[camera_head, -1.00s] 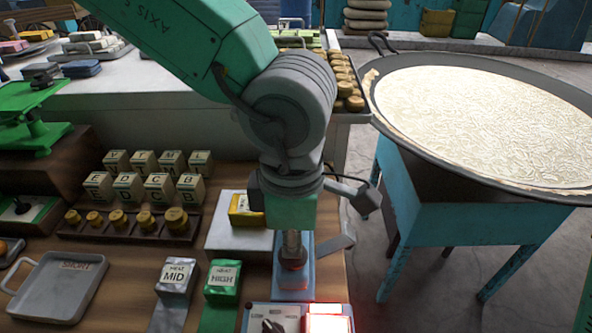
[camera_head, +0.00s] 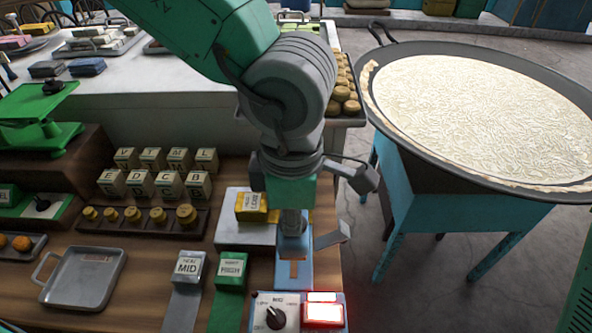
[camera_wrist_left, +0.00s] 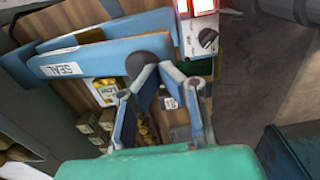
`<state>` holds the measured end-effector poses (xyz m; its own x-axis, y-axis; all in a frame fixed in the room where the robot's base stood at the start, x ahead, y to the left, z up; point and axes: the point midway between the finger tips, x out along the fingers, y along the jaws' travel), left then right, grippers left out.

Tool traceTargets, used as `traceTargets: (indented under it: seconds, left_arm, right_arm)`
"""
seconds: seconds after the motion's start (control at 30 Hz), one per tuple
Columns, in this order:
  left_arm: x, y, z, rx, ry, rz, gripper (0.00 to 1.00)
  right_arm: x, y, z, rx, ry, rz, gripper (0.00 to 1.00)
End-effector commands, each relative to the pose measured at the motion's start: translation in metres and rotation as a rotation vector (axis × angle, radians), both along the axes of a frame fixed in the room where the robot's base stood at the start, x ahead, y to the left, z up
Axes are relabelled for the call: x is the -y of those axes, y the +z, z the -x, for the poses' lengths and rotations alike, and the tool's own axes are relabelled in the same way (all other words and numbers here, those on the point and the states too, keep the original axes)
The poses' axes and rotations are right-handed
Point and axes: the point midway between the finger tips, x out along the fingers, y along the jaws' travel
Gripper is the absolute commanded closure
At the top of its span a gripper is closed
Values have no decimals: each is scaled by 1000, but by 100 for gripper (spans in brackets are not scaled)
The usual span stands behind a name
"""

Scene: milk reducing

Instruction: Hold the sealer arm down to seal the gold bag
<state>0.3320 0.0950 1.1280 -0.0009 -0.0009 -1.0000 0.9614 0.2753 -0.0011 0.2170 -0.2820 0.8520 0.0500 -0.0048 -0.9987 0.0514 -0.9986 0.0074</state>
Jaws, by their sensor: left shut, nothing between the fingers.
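The gold bag (camera_head: 250,207) lies on a pale plate left of my left gripper (camera_head: 292,226); part of it also shows in the left wrist view (camera_wrist_left: 108,92). The blue sealer arm (camera_wrist_left: 70,62), marked SEAL, crosses the left wrist view above the bag. A dark round knob (camera_wrist_left: 148,68) is on it, beside my fingertips. My left gripper is shut and empty, pointing down over the sealer; it hides much of the sealer in the head view. Whether the fingers touch the knob is unclear. My right gripper is out of view.
The sealer's control box (camera_head: 272,312) has a dial and a lit red panel (camera_head: 323,313). Letter blocks (camera_head: 140,185), weights (camera_head: 133,214), MID (camera_head: 187,267) and HIGH (camera_head: 231,268) cards and a grey tray (camera_head: 82,277) stand left. A large pan (camera_head: 480,125) is at right.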

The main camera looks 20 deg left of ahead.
Motion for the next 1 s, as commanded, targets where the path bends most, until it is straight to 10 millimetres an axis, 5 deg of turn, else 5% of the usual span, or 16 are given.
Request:
traceTargets:
  seconds: [0.7,1.0]
  left_arm:
    - [0,48,0,0,0,-1,100]
    - [0,67,-1,1,3,1,100]
  right_arm:
    - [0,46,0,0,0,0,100]
    - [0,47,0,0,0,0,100]
